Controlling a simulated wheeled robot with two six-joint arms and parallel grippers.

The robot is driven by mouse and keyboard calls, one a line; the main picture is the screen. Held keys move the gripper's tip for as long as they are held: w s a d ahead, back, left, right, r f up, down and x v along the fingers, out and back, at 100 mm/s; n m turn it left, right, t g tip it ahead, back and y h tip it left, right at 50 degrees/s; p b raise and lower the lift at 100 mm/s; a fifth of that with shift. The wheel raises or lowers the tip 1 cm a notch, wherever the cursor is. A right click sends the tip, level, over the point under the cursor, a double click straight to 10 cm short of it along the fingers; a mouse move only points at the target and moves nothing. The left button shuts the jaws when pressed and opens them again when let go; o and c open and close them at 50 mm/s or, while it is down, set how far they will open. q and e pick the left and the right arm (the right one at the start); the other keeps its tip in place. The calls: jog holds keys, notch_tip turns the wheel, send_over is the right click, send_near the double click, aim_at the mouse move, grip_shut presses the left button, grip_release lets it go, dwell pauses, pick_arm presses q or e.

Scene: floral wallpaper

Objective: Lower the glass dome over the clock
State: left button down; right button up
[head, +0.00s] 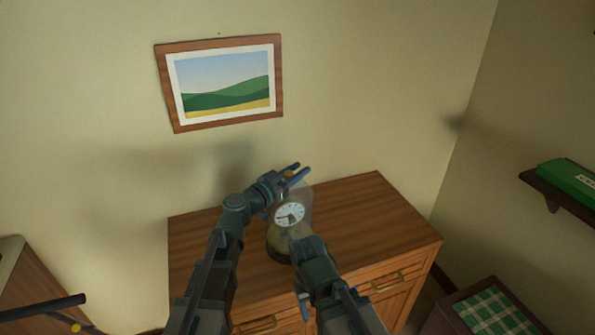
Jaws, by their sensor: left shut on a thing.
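The clock (290,214) has a round white face and stands on a dark round base (278,250) on the wooden cabinet. The clear glass dome (306,198) shows faintly around the clock. My left gripper (292,176) is above the clock, shut on the dome's small yellowish knob at the top. I cannot tell whether the dome's lower rim touches the base. My right arm reaches up in front of the clock's lower right side, with its wrist end (311,250) close to the dome. Its fingers are hidden, and it covers part of the base.
The wooden cabinet top (375,215) is clear to the right of the clock. A framed landscape picture (222,84) hangs tilted on the wall behind. A shelf with a green box (570,182) is at right. A box with green checked cloth (495,312) stands lower right.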

aim_at(289, 207)
pick_arm(q)
jog(key=shift+f, duration=0.1)
dwell(0.3)
jog(key=shift+f+b, duration=0.9)
jog(key=c, duration=0.5)
grip_release()
jog(key=v, duration=1.4)
